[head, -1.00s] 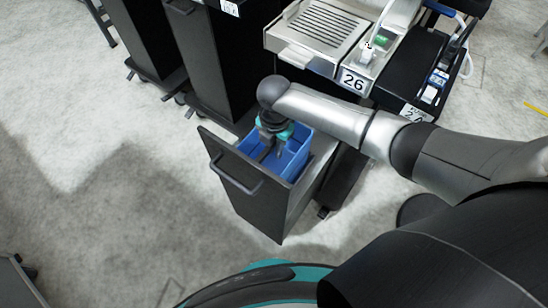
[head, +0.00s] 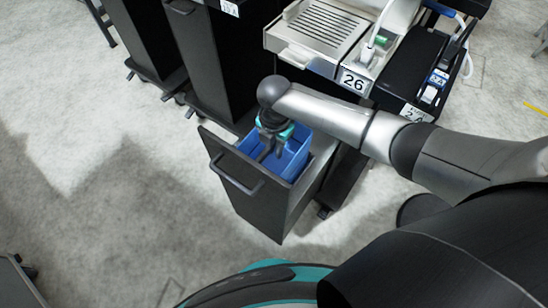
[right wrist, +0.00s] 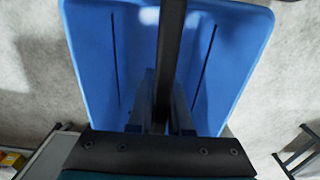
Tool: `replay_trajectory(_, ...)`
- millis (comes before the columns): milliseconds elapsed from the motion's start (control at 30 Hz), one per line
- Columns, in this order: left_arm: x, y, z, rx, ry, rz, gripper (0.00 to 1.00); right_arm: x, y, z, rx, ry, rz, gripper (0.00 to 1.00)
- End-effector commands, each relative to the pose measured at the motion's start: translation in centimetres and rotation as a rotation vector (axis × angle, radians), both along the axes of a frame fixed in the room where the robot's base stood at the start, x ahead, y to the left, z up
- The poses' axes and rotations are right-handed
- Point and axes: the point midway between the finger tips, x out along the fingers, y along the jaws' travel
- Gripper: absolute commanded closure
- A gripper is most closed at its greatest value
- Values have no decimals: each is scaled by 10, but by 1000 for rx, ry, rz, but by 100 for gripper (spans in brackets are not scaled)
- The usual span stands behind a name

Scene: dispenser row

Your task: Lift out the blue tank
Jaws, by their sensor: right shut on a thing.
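The blue tank (head: 295,161) is an open-topped bin sitting in a pulled-out dark drawer (head: 262,212). My right gripper (head: 271,150) reaches down into the tank from above and is shut on it. In the right wrist view the tank (right wrist: 232,62) fills the upper middle, with a dark bar (right wrist: 170,45) running across its centre. The fingers of my right gripper (right wrist: 163,108) close around this bar. The exact contact is partly hidden by the fingers. My left gripper is not in view.
The drawer front carries a dark handle (head: 236,180). Dark cabinets (head: 205,60) stand at the upper left. The grey floor (head: 100,215) to the left is clear.

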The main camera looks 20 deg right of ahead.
Motion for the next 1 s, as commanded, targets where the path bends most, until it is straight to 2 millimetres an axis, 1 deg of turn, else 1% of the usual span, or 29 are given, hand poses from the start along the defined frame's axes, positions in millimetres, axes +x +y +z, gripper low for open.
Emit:
replay_trajectory(267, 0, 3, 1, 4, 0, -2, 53, 1, 0, 3, 0, -1, 0, 100)
replay_trajectory(367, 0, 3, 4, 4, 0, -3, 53, 1, 0, 10, 0, -2, 0, 100)
replay_trajectory(467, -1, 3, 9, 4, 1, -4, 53, 1, 0, 22, 2, -4, 1, 100)
replay_trajectory(567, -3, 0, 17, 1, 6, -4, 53, 2, 0, 40, 1, -7, 0, 100)
replay_trajectory(667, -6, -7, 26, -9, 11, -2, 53, 2, 0, 66, 1, -7, 1, 100)
replay_trajectory(767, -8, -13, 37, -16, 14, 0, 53, 2, 0, 98, 2, -7, 1, 100)
replay_trajectory(800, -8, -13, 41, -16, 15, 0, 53, 3, 0, 111, 2, -9, 1, 100)
replay_trajectory(1000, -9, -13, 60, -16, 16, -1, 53, 2, 0, 179, 0, -9, 2, 100)
